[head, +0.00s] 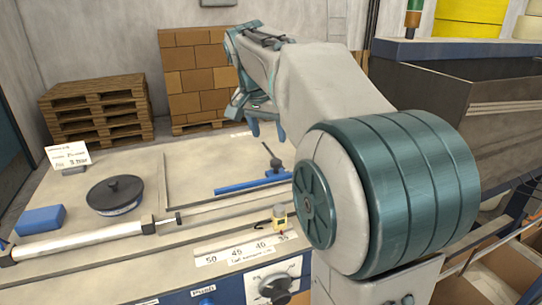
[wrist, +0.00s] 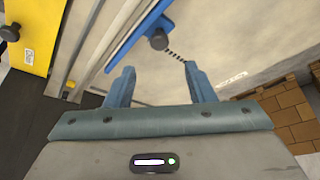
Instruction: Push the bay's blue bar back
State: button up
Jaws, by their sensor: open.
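The blue bar (head: 252,184) lies across the near right part of the machine's flat bay (head: 215,156). A dark knob on a short stem stands near its right part. In the wrist view the blue bar (wrist: 140,32) runs diagonally at the top, with the dark knob and a black ribbed stem between and beyond my fingertips. My gripper (wrist: 160,75) is open with its two blue fingers apart and nothing between them. In the head view my gripper (head: 265,125) hangs above the bay, beyond the bar and apart from it. My arm hides the bar's right end.
A black round-handled disc (head: 115,194), a blue block (head: 41,220) and a white card (head: 68,156) sit on the left of the table. A white roller (head: 80,240) lies along the front. Pallets (head: 98,110) and boxes (head: 195,75) stand behind.

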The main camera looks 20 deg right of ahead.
aim_at(276, 161)
jog(key=x, duration=1)
jog(key=shift+w+d+f+p, duration=0.1)
jog(key=shift+d+f+p, duration=0.1)
jog(key=shift+p, duration=0.2)
